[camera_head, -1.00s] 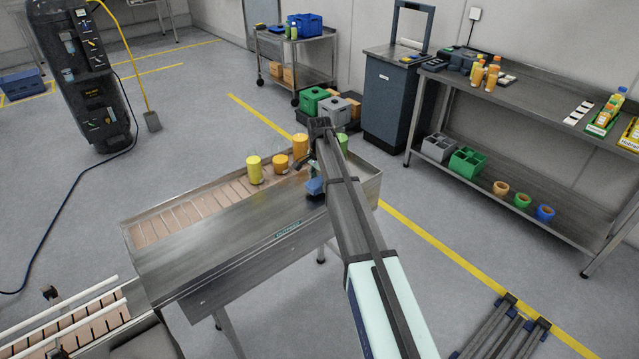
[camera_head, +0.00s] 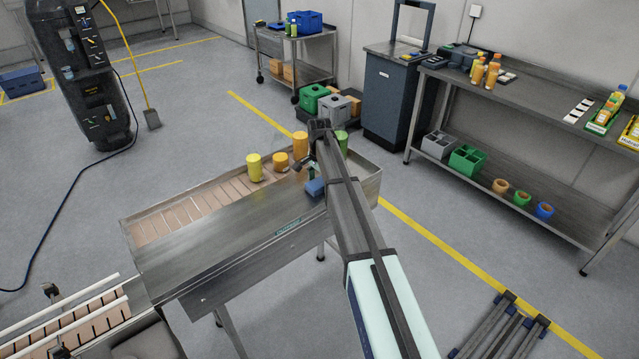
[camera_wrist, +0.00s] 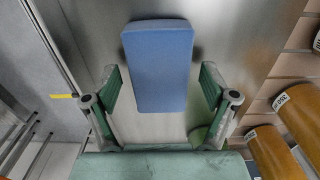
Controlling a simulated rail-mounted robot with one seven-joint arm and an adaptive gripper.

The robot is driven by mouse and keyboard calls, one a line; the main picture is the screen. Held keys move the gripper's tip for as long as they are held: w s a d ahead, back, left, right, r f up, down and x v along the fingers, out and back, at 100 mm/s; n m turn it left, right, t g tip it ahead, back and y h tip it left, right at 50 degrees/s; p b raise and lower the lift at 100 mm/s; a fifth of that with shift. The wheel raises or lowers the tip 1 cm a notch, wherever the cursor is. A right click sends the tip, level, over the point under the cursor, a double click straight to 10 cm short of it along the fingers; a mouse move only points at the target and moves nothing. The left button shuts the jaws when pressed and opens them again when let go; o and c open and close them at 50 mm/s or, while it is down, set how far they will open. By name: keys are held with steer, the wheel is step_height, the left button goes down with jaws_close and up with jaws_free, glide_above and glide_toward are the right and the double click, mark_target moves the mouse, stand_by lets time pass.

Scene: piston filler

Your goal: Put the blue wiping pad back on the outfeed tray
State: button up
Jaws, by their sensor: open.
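The blue wiping pad (camera_head: 315,187) lies on the bare steel deck of the outfeed tray (camera_head: 215,245), near its right end. In the wrist view the pad (camera_wrist: 160,65) is a plain blue block, lengthwise between the two green fingers. My gripper (camera_wrist: 158,88) is open, with a visible gap between each finger and the pad. In the head view my gripper (camera_head: 312,170) is small, just above the pad and partly hidden by my arm.
Yellow and orange jars (camera_head: 281,162) stand on the slatted strip behind the deck, with a green one (camera_head: 342,142) beside my arm. Orange jars (camera_wrist: 270,150) are close to the right finger in the wrist view. The deck's left part is clear.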

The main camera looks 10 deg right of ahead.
mark_target(319, 182)
step_height(319, 182, up, 12)
steer(key=b, duration=0.3)
steer(key=shift+b, duration=0.35)
